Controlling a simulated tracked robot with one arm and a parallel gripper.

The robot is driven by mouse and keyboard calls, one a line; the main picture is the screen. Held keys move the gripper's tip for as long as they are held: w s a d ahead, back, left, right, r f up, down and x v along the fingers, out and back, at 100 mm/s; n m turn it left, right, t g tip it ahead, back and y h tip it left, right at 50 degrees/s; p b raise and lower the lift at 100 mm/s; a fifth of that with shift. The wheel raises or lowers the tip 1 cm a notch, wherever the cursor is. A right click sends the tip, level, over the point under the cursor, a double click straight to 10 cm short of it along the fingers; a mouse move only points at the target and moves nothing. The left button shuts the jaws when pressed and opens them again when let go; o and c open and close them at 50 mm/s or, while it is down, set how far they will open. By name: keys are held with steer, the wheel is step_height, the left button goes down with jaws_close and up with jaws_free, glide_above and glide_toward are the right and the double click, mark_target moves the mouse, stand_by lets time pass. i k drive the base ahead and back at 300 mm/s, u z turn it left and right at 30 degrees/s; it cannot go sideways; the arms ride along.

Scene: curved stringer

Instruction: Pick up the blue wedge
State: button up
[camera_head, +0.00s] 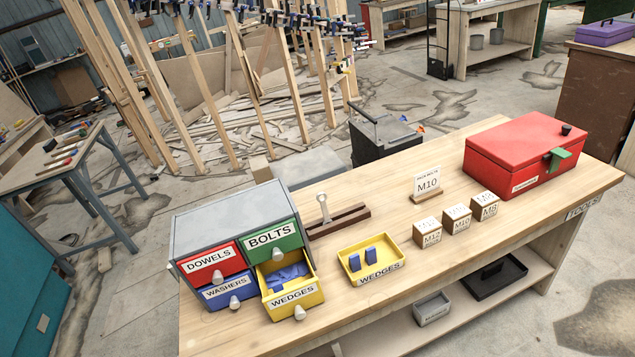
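Two small blue wedges stand in a shallow yellow tray (379,280) labelled WEDGES on the wooden workbench: a left one (355,262) and a right one (371,254), a little apart. More blue wedges (288,275) lie in the pulled-out yellow drawer (296,297), also labelled WEDGES, at the lower right of the grey drawer cabinet (235,210). How many are in the drawer is hard to tell. My gripper is not in view, so its opening and distance to the wedges cannot be seen.
On the workbench (450,240) stand three labelled wooden blocks (456,219), an M10 sign (427,184), a red toolbox (525,155) and a dark wooden piece (338,222) behind the tray. Bare benchtop lies right of the tray. Timber frames stand behind.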

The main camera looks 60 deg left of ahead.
mark_target(370, 257)
steer(key=u, duration=0.85)
steer(key=i, duration=1)
steer(key=z, duration=0.05)
